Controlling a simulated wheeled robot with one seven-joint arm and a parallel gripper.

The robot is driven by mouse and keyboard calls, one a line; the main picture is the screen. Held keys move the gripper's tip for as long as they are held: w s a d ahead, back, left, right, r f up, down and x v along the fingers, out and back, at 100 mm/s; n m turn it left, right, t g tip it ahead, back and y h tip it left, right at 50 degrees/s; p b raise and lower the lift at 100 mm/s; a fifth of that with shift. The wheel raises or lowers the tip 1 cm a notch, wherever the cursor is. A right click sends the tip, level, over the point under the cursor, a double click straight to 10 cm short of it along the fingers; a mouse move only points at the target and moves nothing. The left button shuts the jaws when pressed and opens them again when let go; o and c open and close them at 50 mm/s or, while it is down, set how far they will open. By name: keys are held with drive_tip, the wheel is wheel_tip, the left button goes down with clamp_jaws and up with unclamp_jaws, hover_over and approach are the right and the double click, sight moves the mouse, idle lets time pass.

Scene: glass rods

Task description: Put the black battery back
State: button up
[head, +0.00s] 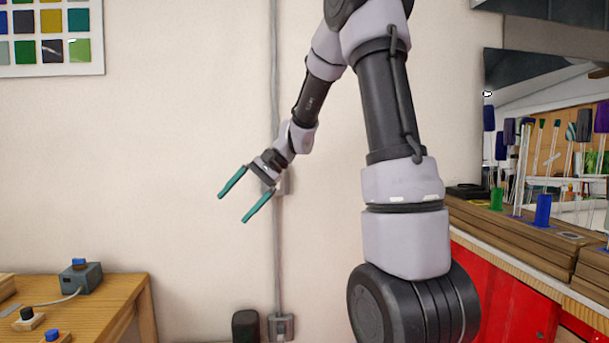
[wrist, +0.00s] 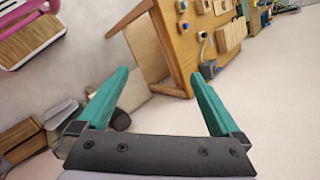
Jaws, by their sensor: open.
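My gripper (head: 232,208) is open and empty, held in the air in front of the wall, its two teal fingers pointing down and left. In the wrist view my gripper (wrist: 160,73) also shows nothing between its fingers. I cannot pick out the black battery with certainty. A small dark piece on a pale block (head: 26,315) sits on the wooden table at the lower left, well apart from my gripper. A dark upright object (head: 245,325) shows at the bottom edge by the wall; I cannot tell what it is.
The wooden table (head: 115,296) carries a grey box with a blue top (head: 80,277) and a cable. The wrist view shows the table (wrist: 180,30) with several small items. A red cabinet (head: 490,285) with a wooden top and glass rods stands right. A conduit runs down the wall.

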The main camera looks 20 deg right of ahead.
drive_tip(key=s+d+r+n+t+h, duration=0.1)
drive_tip(key=s+d+r+t+h, duration=0.2)
drive_tip(key=s, duration=0.7)
drive_tip(key=s+d+r+n+t+h, duration=0.2)
drive_tip(key=s+d+r, duration=0.4)
drive_tip(key=s, duration=0.5)
drive_tip(key=shift+r+n+t+h, duration=0.3)
drive_tip(key=shift+t+h, duration=0.4)
drive_tip(key=shift+h, duration=0.3)
drive_tip(key=shift+s, duration=0.1)
